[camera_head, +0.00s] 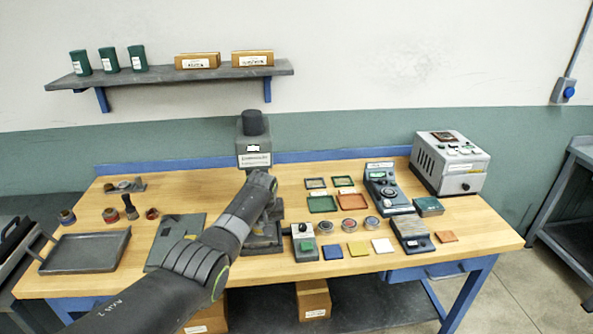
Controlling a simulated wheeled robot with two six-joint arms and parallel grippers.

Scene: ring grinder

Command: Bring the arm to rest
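My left arm reaches in from the lower left across the front of the workbench (475,241). Its wrist is in front of the grey ring grinder (254,143) at the middle of the bench. My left gripper (273,210) is at the end of this arm, low by the grinder's base. The arm and the dark machine parts blend together there, so the fingers and anything between them cannot be made out. Whether it touches the grinder cannot be told. The lower part of the grinder is partly hidden by the arm. My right gripper is not in view.
A grey tray (85,267) lies at the left and a dark green mat (163,262) is partly under my arm. Small trays, round tins, coloured tiles and a control box (383,185) fill the right. A grey machine (450,165) stands back right. A shelf (170,77) hangs above.

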